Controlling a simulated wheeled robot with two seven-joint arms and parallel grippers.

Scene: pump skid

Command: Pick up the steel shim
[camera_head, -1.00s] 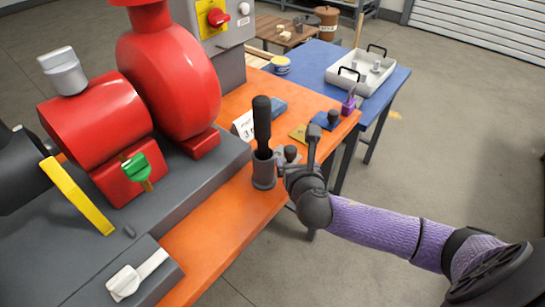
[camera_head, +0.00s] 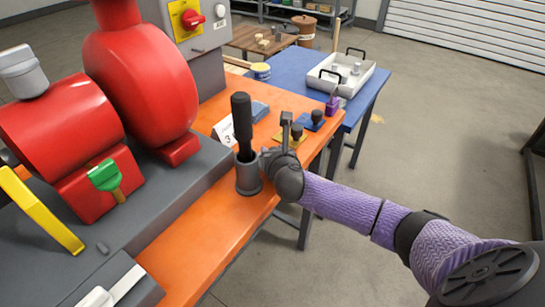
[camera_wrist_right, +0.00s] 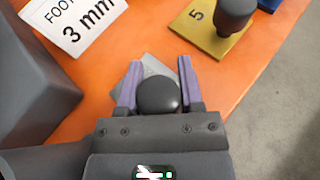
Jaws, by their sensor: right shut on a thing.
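The steel shim is a flat grey plate (camera_wrist_right: 152,65) with a round black knob (camera_wrist_right: 158,93) on it. In the right wrist view the knob sits between the two purple fingers of my right gripper (camera_wrist_right: 159,85), which is shut on it. The plate shows just beyond the fingertips, over the orange bench top; I cannot tell whether it touches the bench. In the head view my right gripper (camera_head: 270,157) is at the bench's right edge and hides most of the shim. My left gripper is not in view.
A gold shim marked 5 (camera_wrist_right: 214,35) and a blue shim (camera_head: 312,122) lie farther along the orange bench (camera_head: 190,232). A grey cup (camera_head: 248,176) with a black-handled tool stands close left of my gripper. A "3 mm" card (camera_wrist_right: 75,22) stands nearby.

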